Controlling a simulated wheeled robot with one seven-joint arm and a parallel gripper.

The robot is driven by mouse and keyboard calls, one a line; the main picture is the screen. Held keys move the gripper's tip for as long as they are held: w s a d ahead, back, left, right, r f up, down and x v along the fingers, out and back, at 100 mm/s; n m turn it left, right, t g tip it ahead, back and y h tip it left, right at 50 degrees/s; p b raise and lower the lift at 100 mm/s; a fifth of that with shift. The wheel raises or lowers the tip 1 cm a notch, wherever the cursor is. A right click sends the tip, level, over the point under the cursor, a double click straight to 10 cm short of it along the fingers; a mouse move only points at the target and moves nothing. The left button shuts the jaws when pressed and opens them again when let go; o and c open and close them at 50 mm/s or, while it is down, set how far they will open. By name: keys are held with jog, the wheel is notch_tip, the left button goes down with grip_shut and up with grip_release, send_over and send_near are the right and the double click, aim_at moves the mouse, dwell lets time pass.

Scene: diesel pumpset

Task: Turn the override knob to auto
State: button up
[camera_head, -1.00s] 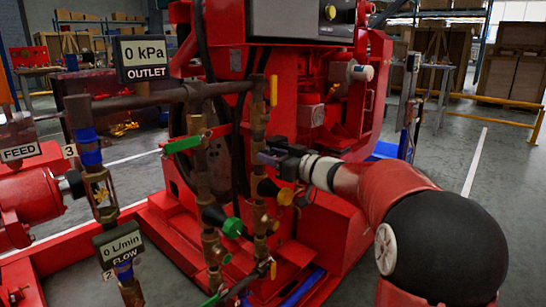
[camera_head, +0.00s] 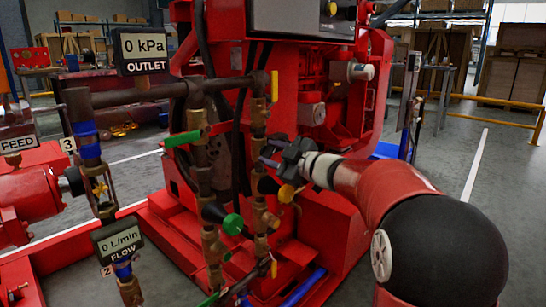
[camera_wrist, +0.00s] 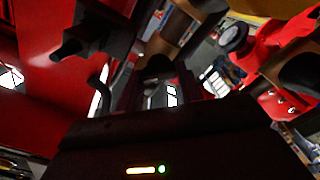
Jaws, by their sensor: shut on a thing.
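My gripper (camera_head: 272,160) is at the right-hand brass valve pipe (camera_head: 258,118), just above a black and yellow knob (camera_head: 286,193). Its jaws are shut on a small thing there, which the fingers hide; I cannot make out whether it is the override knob. No "auto" mark can be read. In the wrist view the dark gripper body (camera_wrist: 160,140) fills the bottom, and the fingertips are too dark to show their hold. A grey control box (camera_head: 290,18) at the top has a yellow knob (camera_head: 330,10), apart from my gripper.
Green-handled (camera_head: 182,139) and green-knobbed valves (camera_head: 232,224) sit close on the left pipe. An outlet gauge (camera_head: 145,50) reads 0 kPa and a flow gauge (camera_head: 118,243) reads 0 L/min. The red engine frame (camera_head: 330,230) is behind. Open floor (camera_head: 450,160) lies to the right.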

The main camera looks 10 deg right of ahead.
jog(key=n, duration=0.4)
jog(key=shift+f+n, duration=0.15)
jog(key=shift+n, duration=0.15)
jog(key=shift+f+n+b, duration=0.1)
jog(key=shift+n+b, duration=0.2)
jog(key=shift+n, duration=1.6)
jog(key=o, duration=1)
jog(key=v, duration=0.8)
jog(key=shift+a, duration=0.1)
